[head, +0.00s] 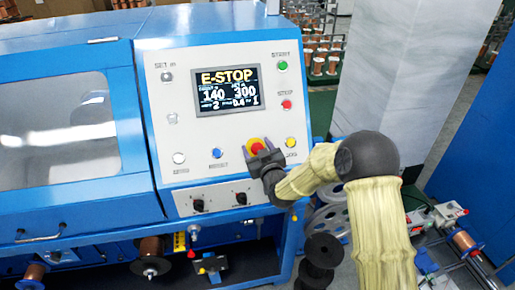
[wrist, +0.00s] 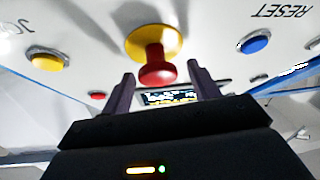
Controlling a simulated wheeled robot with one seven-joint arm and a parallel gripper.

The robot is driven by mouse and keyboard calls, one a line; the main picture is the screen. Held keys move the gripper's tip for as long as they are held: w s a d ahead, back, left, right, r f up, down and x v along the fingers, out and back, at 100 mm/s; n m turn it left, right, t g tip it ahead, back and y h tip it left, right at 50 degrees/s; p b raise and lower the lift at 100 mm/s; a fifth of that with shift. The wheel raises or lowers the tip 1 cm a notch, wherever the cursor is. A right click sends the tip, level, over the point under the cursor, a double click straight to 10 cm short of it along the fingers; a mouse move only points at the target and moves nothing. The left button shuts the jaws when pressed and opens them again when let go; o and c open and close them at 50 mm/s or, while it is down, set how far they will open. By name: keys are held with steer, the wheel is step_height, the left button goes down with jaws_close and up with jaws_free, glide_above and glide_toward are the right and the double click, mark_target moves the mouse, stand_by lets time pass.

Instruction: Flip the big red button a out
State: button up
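The big red button (head: 257,146) sits on a round yellow base on the white control panel (head: 225,125), below the screen. In the wrist view the red knob (wrist: 157,72) stands out from its yellow base (wrist: 153,40). My gripper (head: 258,154) is at the button and hides its lower part in the head view. In the wrist view its two dark fingers (wrist: 160,76) are apart, one on each side of the red knob. I see gaps between the fingers and the knob there. The screen (head: 227,90) reads "E-STOP" in yellow.
Nearby on the panel are a blue reset button (head: 216,153), a yellow jog button (head: 291,142), a smaller red stop button (head: 287,104) and a green start button (head: 283,65). Two black knobs (head: 241,198) sit below. A pale pillar (head: 395,75) stands to the right.

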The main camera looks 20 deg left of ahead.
steer(key=b+v, duration=0.6)
steer(key=v, duration=1.1)
steer(key=shift+s+d, duration=0.15)
steer(key=shift+d, duration=0.05)
steer(key=w+d+f+m+g+h, duration=0.1)
steer(key=d+f+m+g+h, duration=0.2)
steer(key=d, duration=0.5)
steer(key=d+f+m+g+h, duration=0.1)
steer(key=d+f+h, duration=0.2)
steer(key=d+h, duration=0.35)
steer(key=s+d+f+m+g+h, duration=0.1)
steer(key=s+d+m+g, duration=0.5)
steer(key=s+d, duration=0.7)
steer(key=d+h, duration=0.1)
steer(key=d, duration=0.3)
steer(key=shift+s+d+f+m+g+h, duration=0.2)
steer(key=shift+m+g+h, duration=0.1)
steer(key=shift+m+h, duration=0.1)
